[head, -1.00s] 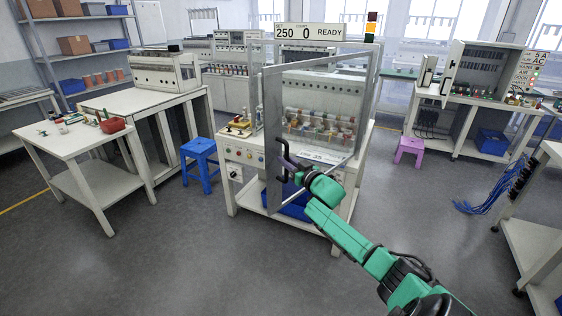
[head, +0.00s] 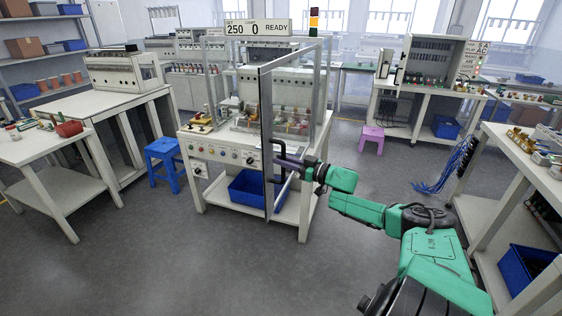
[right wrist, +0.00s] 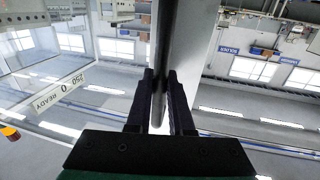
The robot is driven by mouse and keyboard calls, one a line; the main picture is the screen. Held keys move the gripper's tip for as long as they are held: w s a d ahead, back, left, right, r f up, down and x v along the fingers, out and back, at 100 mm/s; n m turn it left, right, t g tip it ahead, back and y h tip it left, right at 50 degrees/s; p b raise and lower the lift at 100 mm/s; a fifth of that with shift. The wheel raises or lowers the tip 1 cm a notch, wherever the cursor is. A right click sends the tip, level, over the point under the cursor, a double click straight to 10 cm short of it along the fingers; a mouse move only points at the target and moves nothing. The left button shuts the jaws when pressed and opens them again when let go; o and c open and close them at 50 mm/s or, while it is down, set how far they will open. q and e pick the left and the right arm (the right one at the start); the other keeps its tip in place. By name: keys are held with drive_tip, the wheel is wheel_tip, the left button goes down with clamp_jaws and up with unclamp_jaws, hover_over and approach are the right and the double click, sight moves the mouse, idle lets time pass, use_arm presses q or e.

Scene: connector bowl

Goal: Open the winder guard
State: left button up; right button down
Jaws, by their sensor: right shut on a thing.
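The winder guard (head: 266,195) is a clear panel in a grey metal frame on the winder (head: 222,148). In the head view it stands swung out from the front, seen nearly edge-on, its free edge towards me. Its black bar handle (head: 277,150) is on the free edge. My right gripper (head: 284,164) is shut on the handle, coming from the right. In the right wrist view the two dark fingers (right wrist: 160,98) sit either side of the dark handle bar (right wrist: 165,45), beside the grey frame. My left gripper is not in view.
A blue bin (head: 245,187) sits on the winder's lower shelf. A blue stool (head: 163,152) stands to the left and a purple stool (head: 371,134) behind right. A white bench (head: 510,180) is close on the right. The floor in front is clear.

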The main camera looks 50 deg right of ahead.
drive_tip(key=shift+r, duration=0.1)
drive_tip(key=c, duration=0.8)
unclamp_jaws()
drive_tip(key=shift+s, duration=0.15)
drive_tip(key=shift+s+d+p, duration=0.1)
drive_tip(key=shift+s+p, duration=0.2)
drive_tip(key=shift+p, duration=0.05)
drive_tip(key=p+v, duration=0.5)
drive_tip(key=v, duration=0.8)
drive_tip(key=shift+s, duration=0.3)
